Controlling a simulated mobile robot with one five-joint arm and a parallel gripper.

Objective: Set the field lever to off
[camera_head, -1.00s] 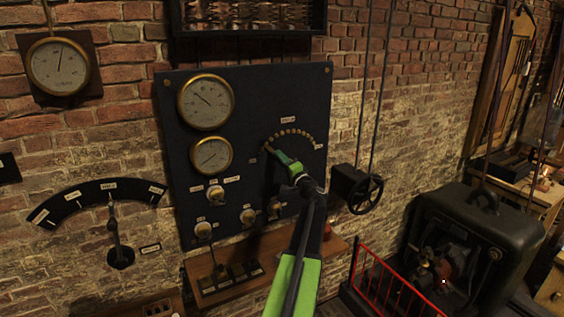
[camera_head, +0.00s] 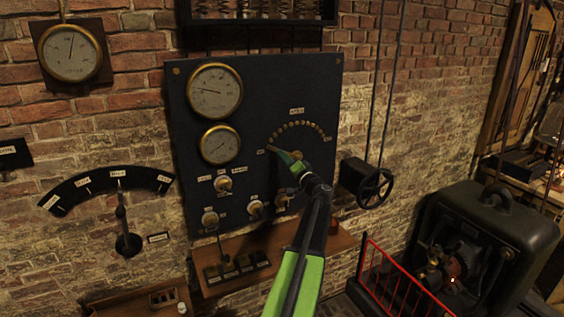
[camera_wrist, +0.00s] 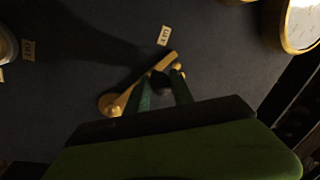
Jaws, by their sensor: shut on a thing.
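The field lever (camera_head: 271,149) is a slim brass arm on the dark panel (camera_head: 256,95), below an arc of brass studs (camera_head: 297,126). It points up-left, its tip beside the small label (camera_head: 261,151) at the arc's left end. In the wrist view the brass lever (camera_wrist: 122,98) runs from a round pivot to a tip near a small pale label (camera_wrist: 163,36), too blurred to read surely. My gripper (camera_wrist: 162,77) is shut on the lever's dark knob (camera_wrist: 160,87), with a green finger on each side. In the head view my gripper (camera_head: 291,161) partly hides the lever.
Two brass-rimmed gauges (camera_head: 215,91) and several knobs (camera_head: 223,184) sit on the panel left of my arm. A wheel (camera_head: 375,188) stands out at the right. A wooden shelf (camera_head: 330,247) and red railing (camera_head: 398,283) lie below.

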